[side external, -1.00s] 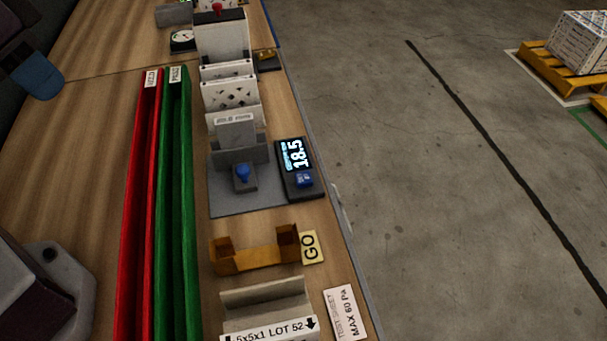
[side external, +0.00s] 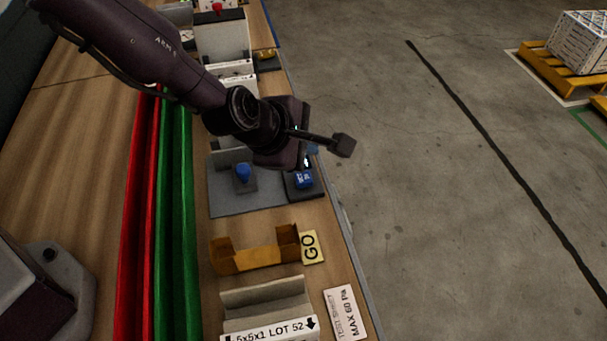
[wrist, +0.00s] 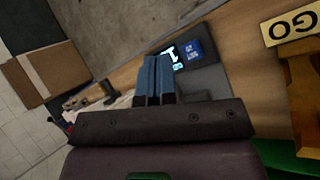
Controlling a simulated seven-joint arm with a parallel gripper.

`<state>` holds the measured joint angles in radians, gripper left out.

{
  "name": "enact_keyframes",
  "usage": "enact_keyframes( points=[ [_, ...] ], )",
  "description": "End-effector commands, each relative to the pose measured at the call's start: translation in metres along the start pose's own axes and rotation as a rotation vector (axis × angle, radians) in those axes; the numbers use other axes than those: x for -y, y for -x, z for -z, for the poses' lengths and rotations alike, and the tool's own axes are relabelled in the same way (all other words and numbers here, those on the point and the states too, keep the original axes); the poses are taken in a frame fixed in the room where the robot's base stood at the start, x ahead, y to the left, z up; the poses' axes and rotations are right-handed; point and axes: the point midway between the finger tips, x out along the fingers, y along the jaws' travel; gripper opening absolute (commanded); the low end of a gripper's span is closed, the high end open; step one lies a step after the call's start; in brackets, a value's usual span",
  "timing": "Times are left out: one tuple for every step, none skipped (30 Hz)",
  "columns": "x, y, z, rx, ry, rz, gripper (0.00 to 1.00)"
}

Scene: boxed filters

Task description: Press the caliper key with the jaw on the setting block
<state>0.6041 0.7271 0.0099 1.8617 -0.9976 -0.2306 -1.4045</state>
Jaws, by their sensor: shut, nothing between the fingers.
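The dark caliper readout box (side external: 302,192) stands at the bench's right edge, with a blue key (side external: 304,179) at its near end. In the wrist view the blue key (wrist: 194,49) shows beside the lit display (wrist: 173,55), which my fingers partly cover. My gripper (side external: 310,152) is shut and empty above the far end of the box, hiding the display in the side view. Its blue fingertips (wrist: 158,58) point toward the box, left of the key in the wrist view; I cannot tell the height gap. A blue knob (side external: 243,172) stands on a block on the grey plate (side external: 230,204), beside the box. Which part is the setting block is unclear.
An orange go gauge (side external: 255,260) with a GO label (side external: 311,247) stands nearer the camera. Red (side external: 134,220) and green (side external: 175,220) trays run along the left. The bench edge and open floor lie to the right.

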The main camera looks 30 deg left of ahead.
Motion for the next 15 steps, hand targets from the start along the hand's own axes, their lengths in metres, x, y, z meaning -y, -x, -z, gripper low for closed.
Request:
enact_keyframes(
  points=[
    [-0.013,0.001,-0.003,0.000,0.096,-0.052,0.00],
    [-0.017,0.002,-0.003,-0.003,0.145,-0.074,0.00],
    [-0.021,0.002,-0.001,-0.007,0.196,-0.096,0.00],
    [-0.023,0.002,0.000,-0.009,0.227,-0.110,0.00],
    [-0.024,0.003,0.000,-0.009,0.251,-0.119,0.00],
    [-0.026,0.003,0.001,-0.009,0.273,-0.128,0.00],
    [-0.026,0.003,0.001,-0.008,0.285,-0.132,0.00],
    [-0.027,0.003,0.001,-0.007,0.293,-0.132,0.00],
    [-0.027,0.003,0.001,-0.007,0.302,-0.132,0.00],
    [-0.026,0.003,0.001,-0.007,0.305,-0.132,0.00],
    [-0.026,0.003,0.001,-0.006,0.306,-0.131,0.00],
    [-0.026,0.003,0.001,-0.006,0.306,-0.131,0.00],
    [-0.026,0.003,0.001,-0.006,0.305,-0.131,0.00],
    [-0.026,0.003,0.001,-0.006,0.305,-0.131,0.00],
    [-0.026,0.003,0.001,-0.006,0.304,-0.130,0.00]
  ],
)
